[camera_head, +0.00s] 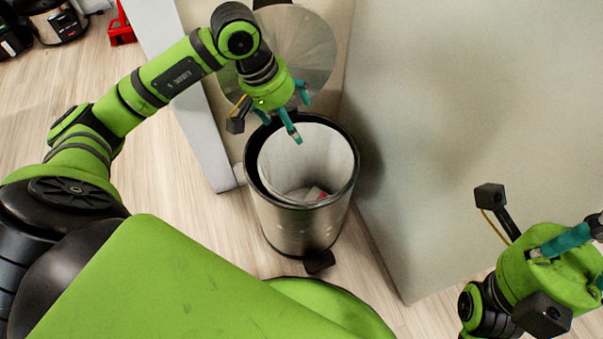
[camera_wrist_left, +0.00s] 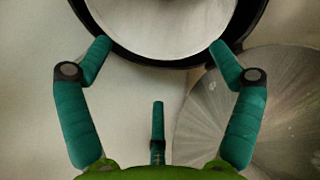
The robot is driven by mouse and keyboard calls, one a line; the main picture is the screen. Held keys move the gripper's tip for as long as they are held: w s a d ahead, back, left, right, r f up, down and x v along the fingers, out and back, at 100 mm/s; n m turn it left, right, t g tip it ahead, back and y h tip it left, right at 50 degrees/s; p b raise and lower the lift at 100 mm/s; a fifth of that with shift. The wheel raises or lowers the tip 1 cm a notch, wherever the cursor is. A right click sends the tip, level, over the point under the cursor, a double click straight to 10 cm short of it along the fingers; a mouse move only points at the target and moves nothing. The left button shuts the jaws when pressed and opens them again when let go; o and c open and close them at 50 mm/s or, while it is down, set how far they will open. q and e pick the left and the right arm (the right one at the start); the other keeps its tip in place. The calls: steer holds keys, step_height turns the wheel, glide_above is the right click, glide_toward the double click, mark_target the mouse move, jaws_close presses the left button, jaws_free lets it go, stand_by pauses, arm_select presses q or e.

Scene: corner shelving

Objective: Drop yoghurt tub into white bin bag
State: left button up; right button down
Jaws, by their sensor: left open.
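The white bin bag (camera_head: 325,152) lines an open round metal bin and also shows at the top of the left wrist view (camera_wrist_left: 165,22). Small light and red items (camera_head: 315,194) lie at the bottom of the bag; I cannot tell whether one is the yoghurt tub. No other tub is visible. My left gripper (camera_head: 299,118) is above the back-left rim of the bin, its fingers spread and empty; the left wrist view shows nothing between the fingertips (camera_wrist_left: 162,46). My right gripper (camera_head: 598,255) is at the right edge, its fingertips cut off by the frame.
The steel bin (camera_head: 285,229) stands on the wooden floor, its round lid (camera_head: 303,47) raised behind it and a black pedal (camera_head: 319,262) in front. A pale panel (camera_head: 450,120) stands close on the right.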

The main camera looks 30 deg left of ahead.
arm_select(q)
steer(key=v, duration=0.5)
steer(key=shift+r, duration=0.15)
steer(key=shift+s, duration=0.1)
